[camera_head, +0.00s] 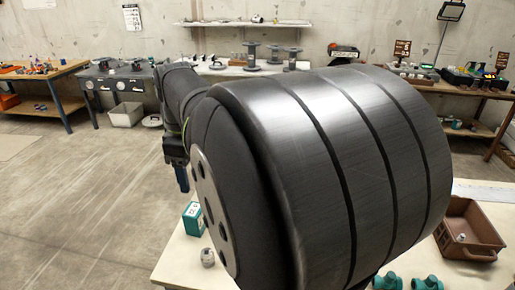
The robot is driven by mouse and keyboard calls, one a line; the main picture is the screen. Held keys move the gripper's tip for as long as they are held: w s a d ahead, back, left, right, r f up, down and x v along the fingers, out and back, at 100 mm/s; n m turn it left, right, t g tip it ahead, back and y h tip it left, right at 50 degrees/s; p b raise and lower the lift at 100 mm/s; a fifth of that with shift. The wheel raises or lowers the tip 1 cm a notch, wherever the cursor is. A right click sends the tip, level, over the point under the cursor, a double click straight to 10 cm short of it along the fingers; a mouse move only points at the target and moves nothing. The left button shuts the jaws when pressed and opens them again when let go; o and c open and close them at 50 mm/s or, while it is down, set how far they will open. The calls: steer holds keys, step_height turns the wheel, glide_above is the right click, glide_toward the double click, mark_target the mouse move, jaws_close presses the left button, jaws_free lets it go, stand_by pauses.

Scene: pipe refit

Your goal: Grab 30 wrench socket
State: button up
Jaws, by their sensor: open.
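My gripper (182,182) shows left of centre, hanging from my dark arm. Only a small dark-blue finger part of it shows, and it is open with nothing visible in it. It hangs above and a little left of a teal box with a white label (194,220) on the pale table. A small grey metal piece (208,257), possibly a socket, stands on the table in front of that box. Another small light metal piece (461,237) lies in the brown bin. No number 30 can be read on either piece. My large arm link hides the middle of the table.
The brown bin (486,253) stands at the table's right. Teal fittings (387,281) (428,283) lie near the front edge. The pale table (180,262) is bare at its left corner. Workbenches line the back, with a grey bin (125,115) on the floor.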

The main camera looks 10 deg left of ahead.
steer(key=m, duration=0.6)
glide_above(207, 252)
step_height(207, 252, down, 16)
steer(key=f, duration=1.1)
steer(key=shift+w+a, duration=0.2)
steer(key=shift+a, duration=0.05)
steer(key=shift+s+d+f, duration=0.1)
steer(key=shift+f, duration=1.5)
steer(key=shift+s+d+f, duration=0.1)
steer(key=shift+f, duration=1.5)
steer(key=c, duration=1.2)
steer(key=shift+o, duration=0.2)
steer(key=shift+r, duration=0.1)
